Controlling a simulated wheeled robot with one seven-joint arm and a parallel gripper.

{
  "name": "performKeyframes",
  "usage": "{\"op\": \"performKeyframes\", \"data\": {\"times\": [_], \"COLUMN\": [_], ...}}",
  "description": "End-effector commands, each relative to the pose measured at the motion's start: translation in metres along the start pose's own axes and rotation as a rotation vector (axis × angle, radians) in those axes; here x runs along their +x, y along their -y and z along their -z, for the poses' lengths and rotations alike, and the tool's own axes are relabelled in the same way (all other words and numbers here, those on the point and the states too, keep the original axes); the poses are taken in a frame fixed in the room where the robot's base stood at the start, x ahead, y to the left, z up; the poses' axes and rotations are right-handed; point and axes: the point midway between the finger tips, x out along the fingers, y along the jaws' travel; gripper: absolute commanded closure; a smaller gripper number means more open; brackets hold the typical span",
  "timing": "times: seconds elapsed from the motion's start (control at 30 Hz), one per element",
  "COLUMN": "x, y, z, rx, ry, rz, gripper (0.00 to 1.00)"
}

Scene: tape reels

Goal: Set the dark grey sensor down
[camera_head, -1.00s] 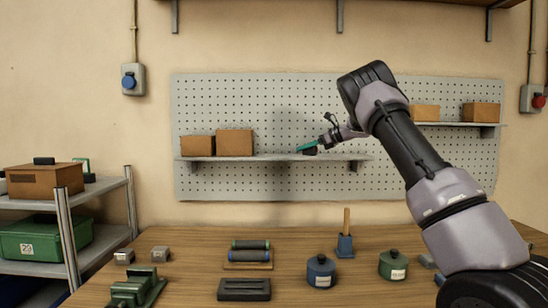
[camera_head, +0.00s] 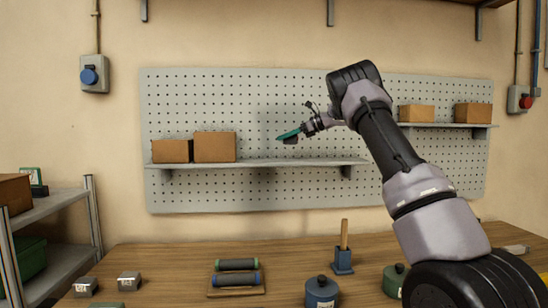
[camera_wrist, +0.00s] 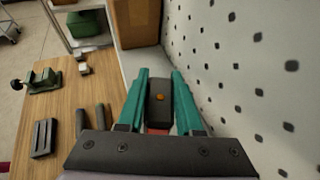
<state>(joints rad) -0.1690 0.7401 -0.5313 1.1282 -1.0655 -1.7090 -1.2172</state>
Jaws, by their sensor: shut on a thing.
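The dark grey sensor (camera_wrist: 158,108) is a small block with an orange dot on top. It sits between the two teal fingers of my gripper (camera_wrist: 159,82) in the wrist view, and the gripper is shut on it. In the head view my gripper (camera_head: 286,136) is in front of the pegboard, above the left wall shelf (camera_head: 300,162) with a visible gap. The sensor shows there only as a small dark patch (camera_head: 291,141) under the fingers.
Two cardboard boxes (camera_head: 214,147) stand on the shelf's left part; its right part is clear. The pegboard (camera_head: 240,105) rises behind. The workbench (camera_head: 185,262) below holds a blue pot (camera_head: 321,292), a roller rack (camera_head: 237,279) and a blue holder (camera_head: 343,262).

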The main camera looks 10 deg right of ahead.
Motion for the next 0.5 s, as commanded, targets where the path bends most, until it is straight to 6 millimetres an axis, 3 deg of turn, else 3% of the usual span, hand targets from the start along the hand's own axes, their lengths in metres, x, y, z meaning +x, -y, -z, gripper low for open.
{"op": "performKeyframes", "data": {"times": [0.1,0.33,0.5], "x": [0.008,0.015,0.025], "y": [0.000,0.000,0.000], "z": [0.019,0.036,0.059], "rx": [0.003,0.001,0.002], "ry": [0.000,0.000,0.000], "rz": [0.000,0.000,0.000], "gripper": [1.00,1.00,1.00]}}
